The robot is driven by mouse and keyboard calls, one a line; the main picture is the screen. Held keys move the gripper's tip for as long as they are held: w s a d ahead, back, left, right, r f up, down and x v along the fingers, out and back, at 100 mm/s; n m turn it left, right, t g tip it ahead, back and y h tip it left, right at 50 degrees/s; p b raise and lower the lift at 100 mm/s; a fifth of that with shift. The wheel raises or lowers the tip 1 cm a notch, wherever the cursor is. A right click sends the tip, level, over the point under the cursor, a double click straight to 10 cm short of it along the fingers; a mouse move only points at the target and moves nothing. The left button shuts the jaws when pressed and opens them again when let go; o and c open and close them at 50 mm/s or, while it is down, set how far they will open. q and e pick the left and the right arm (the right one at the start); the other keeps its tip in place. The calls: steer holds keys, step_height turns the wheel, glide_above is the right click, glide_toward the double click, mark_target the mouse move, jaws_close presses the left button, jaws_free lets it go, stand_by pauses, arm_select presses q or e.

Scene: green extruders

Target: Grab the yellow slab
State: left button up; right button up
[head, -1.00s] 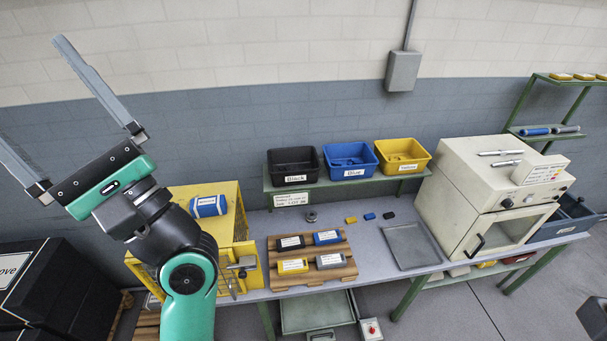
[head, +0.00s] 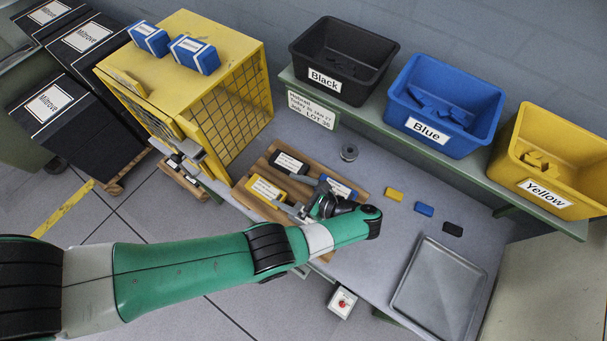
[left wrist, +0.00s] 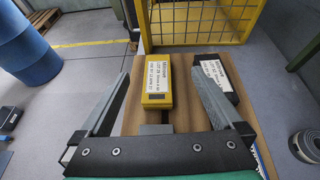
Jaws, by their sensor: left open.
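The yellow slab (head: 265,188), with a white label, lies on a wooden slatted board (head: 240,195) on the bench. In the left wrist view the yellow slab (left wrist: 156,95) lies ahead, within the span of the two spread fingers. My left gripper (head: 290,192) is open and empty, low over the board at the near end of the slab. A black slab (left wrist: 222,80) lies right of it in the wrist view, close to the right finger. A blue slab (head: 338,187) is partly hidden by my gripper in the head view. My right gripper is not in view.
A yellow mesh cage (head: 190,75) stands left of the board. Black (head: 340,60), blue (head: 445,105) and yellow (head: 550,165) bins sit on a shelf behind. A grey tray (head: 440,285) and small coloured blocks (head: 424,209) lie to the right.

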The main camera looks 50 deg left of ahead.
mark_target(269, 192)
arm_select(q)
steer(key=f, duration=0.1)
steer(key=f+b, duration=0.1)
steer(key=f, duration=0.1)
steer(key=shift+w+d+f, duration=0.15)
steer(key=shift+d+f, duration=0.1)
steer(key=shift+d, duration=0.1)
steer(key=shift+s+f+m+b, duration=0.3)
steer(key=shift+s+f+b, duration=0.55)
steer(key=shift+b, duration=0.15)
steer(key=shift+w+d, duration=0.1)
steer(key=shift+d, duration=0.1)
steer(key=shift+w+r, duration=0.1)
steer(key=shift+w, duration=0.05)
steer(key=shift+a, duration=0.35)
steer(key=b+x, duration=0.1)
steer(key=x, duration=0.4)
steer(key=shift+f+b, duration=0.3)
steer(key=shift+b, duration=0.05)
steer(key=shift+a, duration=0.4)
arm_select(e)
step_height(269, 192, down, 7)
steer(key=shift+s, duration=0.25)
